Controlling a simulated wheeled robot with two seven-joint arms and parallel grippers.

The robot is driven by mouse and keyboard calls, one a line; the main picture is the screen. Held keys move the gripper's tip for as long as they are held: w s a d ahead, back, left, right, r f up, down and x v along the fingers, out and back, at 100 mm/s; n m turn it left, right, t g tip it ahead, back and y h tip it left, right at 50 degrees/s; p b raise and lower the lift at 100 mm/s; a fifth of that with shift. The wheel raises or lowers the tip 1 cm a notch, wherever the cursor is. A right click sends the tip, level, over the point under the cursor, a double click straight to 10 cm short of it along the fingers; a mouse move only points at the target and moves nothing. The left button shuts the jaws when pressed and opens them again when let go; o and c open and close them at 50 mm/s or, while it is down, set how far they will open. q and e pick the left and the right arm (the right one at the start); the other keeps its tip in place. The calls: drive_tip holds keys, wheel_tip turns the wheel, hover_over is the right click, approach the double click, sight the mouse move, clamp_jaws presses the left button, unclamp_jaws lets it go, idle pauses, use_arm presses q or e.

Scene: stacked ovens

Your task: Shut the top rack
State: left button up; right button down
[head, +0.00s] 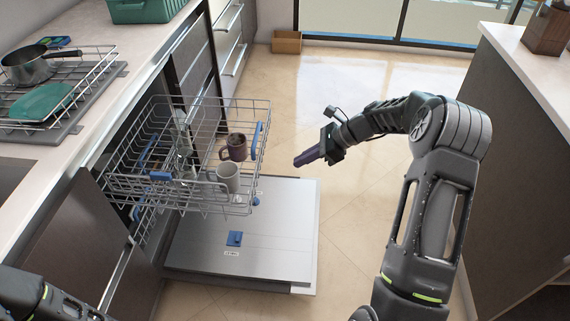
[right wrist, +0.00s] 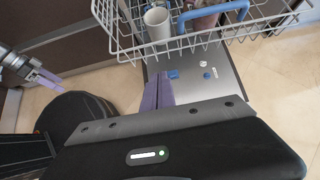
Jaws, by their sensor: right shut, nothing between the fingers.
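The top rack (head: 200,198) is a grey wire basket pulled well out of the dishwasher, over the lowered door (head: 270,232). It holds a dark mug (head: 234,148) and a white mug (head: 228,177). The rack's near wires also show in the right wrist view (right wrist: 115,40). My right gripper (head: 299,160) is shut and empty, to the right of the rack and apart from it. Its purple fingers (right wrist: 157,92) show in the right wrist view. My left gripper (right wrist: 50,80) seems to show at that view's left edge; its jaw state is unclear. In the head view only part of my left arm shows.
A counter with a drying rack (head: 75,122), a pot (head: 30,66) and a green dish (head: 40,101) stands at the left. An island counter (head: 535,85) stands at the right. A small wooden box (head: 287,42) stands far back.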

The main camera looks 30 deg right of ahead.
sight(256, 176)
drive_tip(key=x, duration=0.4)
drive_tip(key=r+x, duration=0.1)
drive_tip(key=x, duration=0.2)
drive_tip(key=a+x, duration=0.1)
drive_tip(key=x, duration=0.3)
drive_tip(key=shift+w+a, duration=0.35)
drive_tip(key=shift+w, duration=0.15)
drive_tip(key=shift+w+a, duration=0.3)
drive_tip(key=shift+a, duration=0.05)
drive_tip(key=shift+a, duration=0.1)
